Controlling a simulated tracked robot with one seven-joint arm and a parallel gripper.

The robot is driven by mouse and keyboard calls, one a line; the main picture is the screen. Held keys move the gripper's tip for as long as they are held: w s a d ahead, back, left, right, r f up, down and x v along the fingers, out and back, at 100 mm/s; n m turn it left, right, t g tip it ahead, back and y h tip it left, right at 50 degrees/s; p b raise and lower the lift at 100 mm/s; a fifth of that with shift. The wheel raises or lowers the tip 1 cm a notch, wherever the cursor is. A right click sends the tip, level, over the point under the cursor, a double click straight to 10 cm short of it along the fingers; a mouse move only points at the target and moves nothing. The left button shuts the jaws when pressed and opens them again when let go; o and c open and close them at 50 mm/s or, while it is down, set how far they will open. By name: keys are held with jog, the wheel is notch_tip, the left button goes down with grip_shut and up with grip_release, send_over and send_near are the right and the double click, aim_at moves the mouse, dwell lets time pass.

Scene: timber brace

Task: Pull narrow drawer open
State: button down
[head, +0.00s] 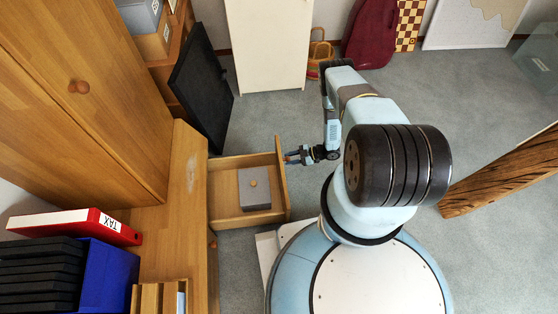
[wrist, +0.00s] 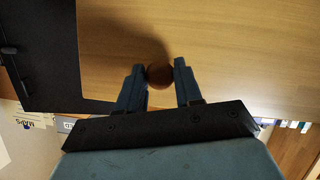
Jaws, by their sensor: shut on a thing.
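The narrow drawer (head: 281,178) stands pulled out from the wooden desk, its front panel well clear of the desk's side. My gripper (head: 289,157) is at the outer face of the drawer front. In the wrist view my gripper (wrist: 160,75) has its two fingers on either side of the round brown knob (wrist: 160,76), shut on it. The wooden drawer front (wrist: 200,45) fills much of that view.
A black panel (head: 201,90) leans beside the desk behind the drawer. A wooden cabinet (head: 95,80), a red TAX binder (head: 75,224) and a blue box (head: 108,278) are at the left. A timber beam (head: 505,176) slants at the right. Grey carpet is clear beyond my arm.

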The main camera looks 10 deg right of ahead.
jog(key=shift+s+d, duration=0.2)
jog(key=shift+d, duration=1.4)
jog(key=c, duration=0.8)
grip_release()
jog(key=shift+o, duration=0.2)
jog(key=v, duration=1.3)
jog(key=shift+d, duration=0.3)
